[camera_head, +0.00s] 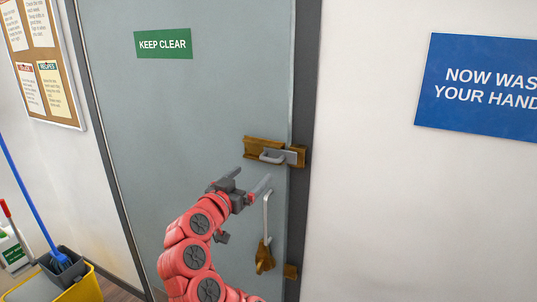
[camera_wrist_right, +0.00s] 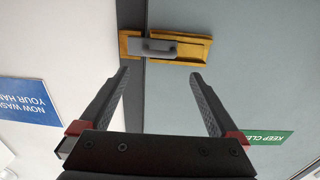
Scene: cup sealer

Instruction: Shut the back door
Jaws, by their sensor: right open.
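The grey back door (camera_head: 200,100) stands in its dark frame (camera_head: 305,100) and looks flush with it. A brass slide latch (camera_head: 262,145) with a grey bolt and looped handle (camera_head: 272,158) sits near the door's right edge. The grey bolt reaches across the edge to a brass keeper on the frame. The latch also shows in the wrist view (camera_wrist_right: 185,45), beyond the fingers. Below it is a long grey lever on a brass mount (camera_head: 264,258). My right gripper (camera_head: 254,178) is open and empty, just below the latch and apart from it. My left gripper is out of view.
A yellow mop bucket (camera_head: 85,290) with a blue-handled tool stands at lower left. A notice board (camera_head: 45,60) hangs on the left wall. A green sign (camera_head: 163,43) is on the door, and a blue sign (camera_head: 480,88) is on the bare right wall.

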